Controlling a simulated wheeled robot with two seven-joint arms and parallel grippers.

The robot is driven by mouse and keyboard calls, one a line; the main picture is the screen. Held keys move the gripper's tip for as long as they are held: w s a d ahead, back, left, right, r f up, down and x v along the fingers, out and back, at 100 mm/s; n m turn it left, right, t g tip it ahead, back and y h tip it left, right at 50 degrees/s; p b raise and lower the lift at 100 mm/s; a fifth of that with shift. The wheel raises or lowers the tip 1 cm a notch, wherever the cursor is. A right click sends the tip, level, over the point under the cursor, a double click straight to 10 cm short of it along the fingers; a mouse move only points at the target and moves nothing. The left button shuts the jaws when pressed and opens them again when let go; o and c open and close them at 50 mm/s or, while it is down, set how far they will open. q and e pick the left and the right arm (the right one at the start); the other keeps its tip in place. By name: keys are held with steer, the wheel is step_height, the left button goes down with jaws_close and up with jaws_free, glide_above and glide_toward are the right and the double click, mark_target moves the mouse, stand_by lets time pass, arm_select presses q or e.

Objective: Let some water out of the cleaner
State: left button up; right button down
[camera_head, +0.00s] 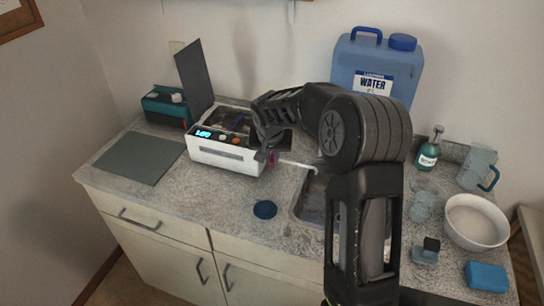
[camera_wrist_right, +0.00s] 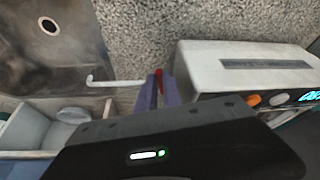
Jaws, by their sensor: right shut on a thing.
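The white cleaner (camera_head: 222,152) stands on the counter with a lit display and its dark lid (camera_head: 194,75) raised. Its side also shows in the right wrist view (camera_wrist_right: 235,65). A red valve handle (camera_wrist_right: 159,77) is at its side, with a pale drain spout (camera_wrist_right: 103,83) reaching over the sink (camera_wrist_right: 60,45). My right gripper (camera_head: 267,154) is at that side, its fingers (camera_wrist_right: 158,92) shut on the red handle, which they partly hide. No water is visible coming from the spout. My left gripper is out of view.
A blue water jug (camera_head: 350,75) stands behind my right arm. A dark blue cap (camera_head: 265,209) lies in front of the cleaner. A white bowl (camera_head: 476,222), a blue sponge (camera_head: 486,276) and a green bottle (camera_head: 428,153) are at the right. A grey mat (camera_head: 140,158) lies at the left.

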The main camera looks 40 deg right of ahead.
steer(key=shift+s+d, duration=0.1)
steer(key=shift+s+d+n+t+y+b, duration=0.1)
steer(key=shift+d+n+t+y+b, duration=0.15)
steer(key=shift+n, duration=0.35)
steer(key=shift+s+d+n+t+y+b, duration=0.15)
steer(key=shift+n+b, duration=0.15)
steer(key=shift+n, duration=0.3)
steer(key=shift+s+d+n+y+b, duration=0.1)
steer(key=shift+d+n+y+b, duration=0.15)
steer(key=shift+n, duration=0.55)
steer(key=shift+s+d+n+y+b, duration=0.15)
steer(key=shift+d+n+y, duration=0.15)
steer(key=shift+n, duration=0.5)
steer(key=shift+w, duration=0.1)
steer(key=c, duration=1.8)
jaws_free()
steer(key=shift+o, duration=0.2)
steer(key=b+v, duration=0.1)
steer(key=v, duration=0.7)
steer(key=shift+b, duration=0.3)
